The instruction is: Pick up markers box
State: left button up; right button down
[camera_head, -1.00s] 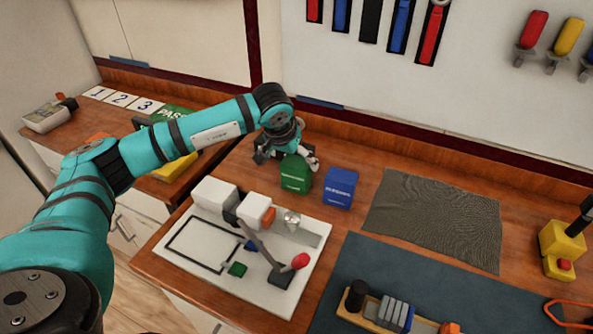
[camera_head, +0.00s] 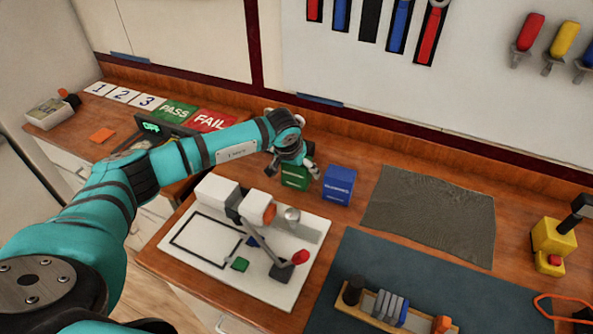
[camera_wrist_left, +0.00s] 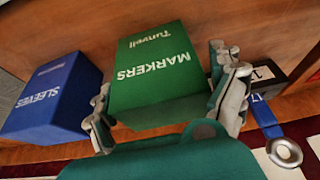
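The green markers box (camera_head: 294,180) stands on the wooden bench, left of the blue sleeves box (camera_head: 338,186). My left gripper (camera_head: 296,160) is at the markers box from above and behind, hiding part of its top. In the left wrist view the markers box (camera_wrist_left: 155,80) lies between the two spread fingers of my left gripper (camera_wrist_left: 168,105), one on each side. The fingers are close to its sides; I cannot tell whether they touch. The sleeves box (camera_wrist_left: 58,98) is just outside the left finger in that view. My right gripper is not in view.
A white board (camera_head: 200,257) with a red-knobbed lever stands in front of the boxes. A grey cloth (camera_head: 430,215) lies to the right. Number cards and PASS (camera_head: 174,112) and FAIL (camera_head: 212,121) signs are at the back left. Tools hang on the wall panel.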

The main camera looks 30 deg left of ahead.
pick_arm(q)
jog(key=c, duration=1.1)
jog(key=shift+r, duration=0.1)
jog(key=shift+c, duration=0.3)
jog(key=shift+w, duration=0.1)
